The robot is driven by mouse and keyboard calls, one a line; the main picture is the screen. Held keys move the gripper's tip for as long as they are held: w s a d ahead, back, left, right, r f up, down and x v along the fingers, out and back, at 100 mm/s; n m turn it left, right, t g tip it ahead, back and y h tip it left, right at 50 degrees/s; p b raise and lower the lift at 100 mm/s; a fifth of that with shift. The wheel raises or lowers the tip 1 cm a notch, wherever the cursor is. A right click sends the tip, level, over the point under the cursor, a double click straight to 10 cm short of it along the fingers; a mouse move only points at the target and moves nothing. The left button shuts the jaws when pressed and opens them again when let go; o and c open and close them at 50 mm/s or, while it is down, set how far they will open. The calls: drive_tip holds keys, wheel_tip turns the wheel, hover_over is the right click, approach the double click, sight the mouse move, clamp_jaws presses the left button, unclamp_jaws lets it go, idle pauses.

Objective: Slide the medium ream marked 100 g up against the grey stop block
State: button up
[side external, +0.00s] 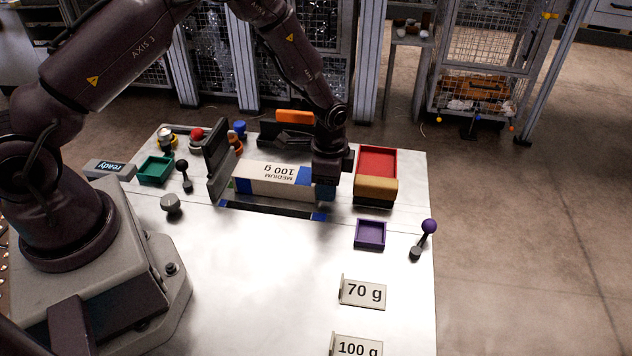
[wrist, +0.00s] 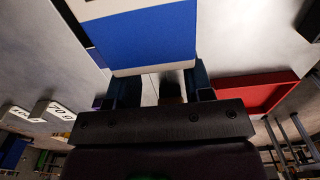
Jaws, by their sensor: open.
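The medium ream (side external: 272,180) lies on the metal table, white with a blue right end, marked "MEDIUM 100 g". The grey stop block (side external: 218,170) is a dark upright plate at the ream's left end. The ream's left end is very close to it; I cannot tell whether they touch. My gripper (side external: 326,188) is low at the ream's right end, pointing down. In the wrist view the ream's blue end (wrist: 148,40) is right at my open fingers (wrist: 160,88). Whether the fingers touch it is unclear.
A red tray (side external: 376,160) and a tan block (side external: 376,188) stand close right of my gripper. A purple tray (side external: 370,246), a purple-knobbed lever (side external: 428,227) and "70 g" (side external: 363,293) and "100 g" (side external: 357,347) signs are nearer. The front-middle table is clear.

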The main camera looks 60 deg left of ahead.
drive_tip(key=shift+s+a, duration=0.1)
drive_tip(key=shift+a, duration=0.05)
drive_tip(key=shift+s+a, duration=0.9)
idle(0.4)
drive_tip(key=shift+w+d, duration=0.1)
drive_tip(key=shift+d, duration=0.05)
drive_tip(key=shift+r, duration=0.15)
idle(0.4)
drive_tip(key=shift+r, duration=1.45)
drive_tip(key=shift+w+d+r, duration=0.25)
drive_tip(key=shift+r, duration=0.4)
drive_tip(key=shift+w+d+r, duration=0.2)
drive_tip(key=shift+w+r, duration=0.05)
drive_tip(key=shift+r, duration=0.35)
drive_tip(key=shift+w+d+r, duration=0.25)
drive_tip(key=shift+r, duration=0.4)
